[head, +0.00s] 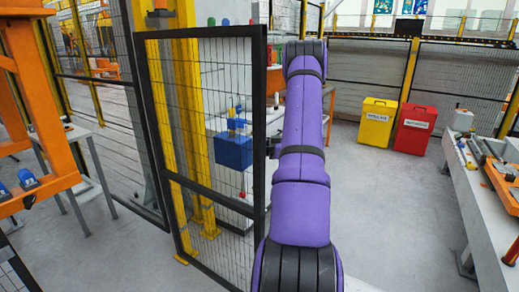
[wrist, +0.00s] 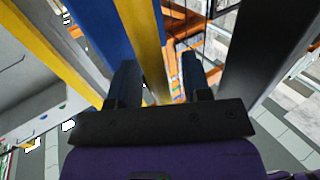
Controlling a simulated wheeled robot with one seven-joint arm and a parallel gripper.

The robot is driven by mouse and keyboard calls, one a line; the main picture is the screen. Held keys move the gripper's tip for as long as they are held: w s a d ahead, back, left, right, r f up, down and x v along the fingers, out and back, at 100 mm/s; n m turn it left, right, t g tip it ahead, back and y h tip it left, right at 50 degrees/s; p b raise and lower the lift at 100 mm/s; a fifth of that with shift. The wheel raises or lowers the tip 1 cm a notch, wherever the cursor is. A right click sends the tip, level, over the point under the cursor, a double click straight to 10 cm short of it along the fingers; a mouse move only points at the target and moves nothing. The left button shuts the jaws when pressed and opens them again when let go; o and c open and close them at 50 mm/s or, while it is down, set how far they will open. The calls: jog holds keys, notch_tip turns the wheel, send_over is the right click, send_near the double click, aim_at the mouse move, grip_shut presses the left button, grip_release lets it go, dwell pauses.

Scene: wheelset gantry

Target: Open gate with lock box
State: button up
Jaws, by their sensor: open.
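The gate (head: 200,183) is a black-framed mesh panel left of centre in the head view, standing upright beside yellow posts. A blue lock box (head: 234,152) shows through its mesh near the right frame edge. My purple arm hides what lies right of that edge, and my gripper is mostly hidden there. In the wrist view my gripper (wrist: 158,80) has its two dark fingers apart. A yellow bar (wrist: 143,30) shows between them, with a blue surface (wrist: 97,25) at its left, probably the box. I cannot tell whether the fingers touch either. A dark upright (wrist: 260,45) is at right.
A yellow bin (head: 377,122) and a red bin (head: 414,128) stand at the back right. A workbench (head: 490,185) with parts runs along the right edge. An orange frame (head: 45,110) and a table fill the left. Grey floor (head: 385,215) is clear between my arm and the bench.

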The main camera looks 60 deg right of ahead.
jog(key=v, duration=1)
jog(key=shift+s+d, duration=0.2)
jog(key=shift+s, duration=0.15)
jog(key=shift+f, duration=0.1)
